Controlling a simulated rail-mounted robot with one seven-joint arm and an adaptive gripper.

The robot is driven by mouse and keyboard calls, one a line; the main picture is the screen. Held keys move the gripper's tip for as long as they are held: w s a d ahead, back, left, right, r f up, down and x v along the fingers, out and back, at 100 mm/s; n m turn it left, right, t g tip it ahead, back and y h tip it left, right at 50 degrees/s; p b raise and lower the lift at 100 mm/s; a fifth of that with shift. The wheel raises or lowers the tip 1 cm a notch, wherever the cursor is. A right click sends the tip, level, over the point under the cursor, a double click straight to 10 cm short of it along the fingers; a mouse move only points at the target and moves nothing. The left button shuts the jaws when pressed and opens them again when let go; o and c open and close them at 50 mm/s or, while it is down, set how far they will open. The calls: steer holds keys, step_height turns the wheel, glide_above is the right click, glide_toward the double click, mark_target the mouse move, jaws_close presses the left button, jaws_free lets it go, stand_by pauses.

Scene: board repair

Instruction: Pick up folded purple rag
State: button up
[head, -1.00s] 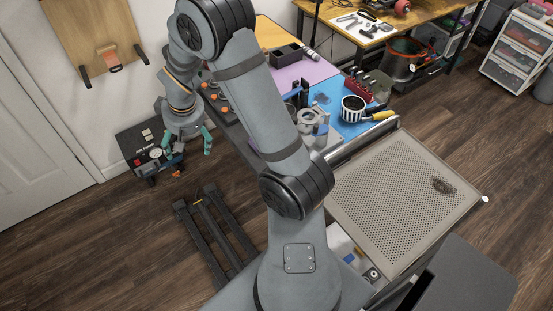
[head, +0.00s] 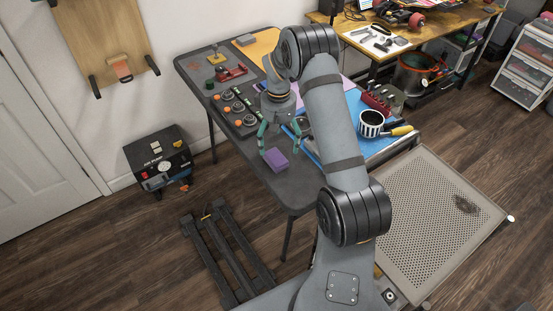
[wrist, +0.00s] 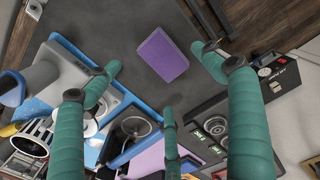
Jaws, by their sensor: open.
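The folded purple rag (head: 276,159) lies as a small block on the dark grey table (head: 288,190), near its front corner. It also shows in the wrist view (wrist: 162,55), in the upper middle. My gripper (head: 279,147) is open, with its green fingers spread above the table by the rag. In the wrist view my gripper (wrist: 160,58) has green fingers on both sides of the rag and another below it. Nothing is held. I cannot tell how high the fingertips are above the rag.
Control knobs (head: 233,104) and a red tool (head: 231,73) are on the table behind the rag. A blue mat (head: 366,135) with a striped cup (head: 371,124) is to the right. An air pump (head: 158,157) stands on the floor at left.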

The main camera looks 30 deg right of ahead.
mark_target(278, 155)
step_height(278, 155, down, 6)
steer(key=shift+r+p, duration=0.1)
steer(key=shift+p, duration=0.65)
steer(key=shift+c, duration=1.3)
steer(key=c, duration=0.7)
steer(key=shift+c, duration=0.8)
steer(key=shift+r, duration=0.1)
step_height(278, 155, up, 10)
steer(key=b, duration=0.1)
